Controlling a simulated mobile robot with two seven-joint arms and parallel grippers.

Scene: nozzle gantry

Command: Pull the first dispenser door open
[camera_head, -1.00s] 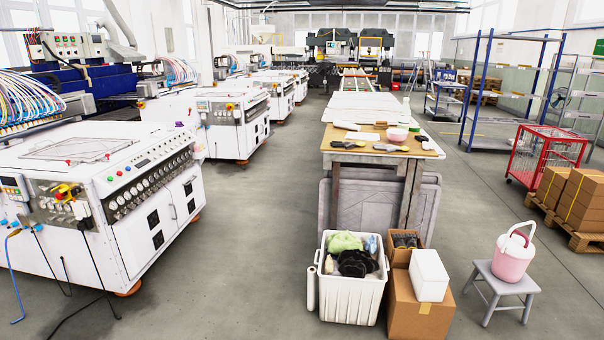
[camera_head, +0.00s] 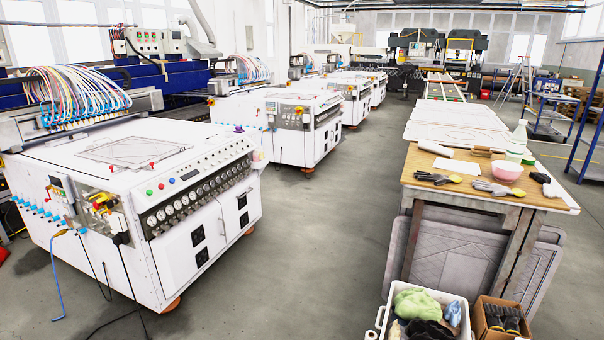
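The nearest dispenser (camera_head: 172,262) is a large white machine at the left, with a flat top, a row of round gauges and knobs along its upper edge, and coloured hoses behind. Its lower long side faces right and has white door panels (camera_head: 221,222) with small black squares on them. The panels look flush and shut; their handles are too small to tell clearly. Neither of my grippers is in view.
More white machines (camera_head: 262,145) stand in a row behind. A wooden-topped workbench (camera_head: 420,170) stands at the right, with a white bin (camera_head: 386,318) and a cardboard box (camera_head: 481,318) before it. The grey floor (camera_head: 315,235) between is clear.

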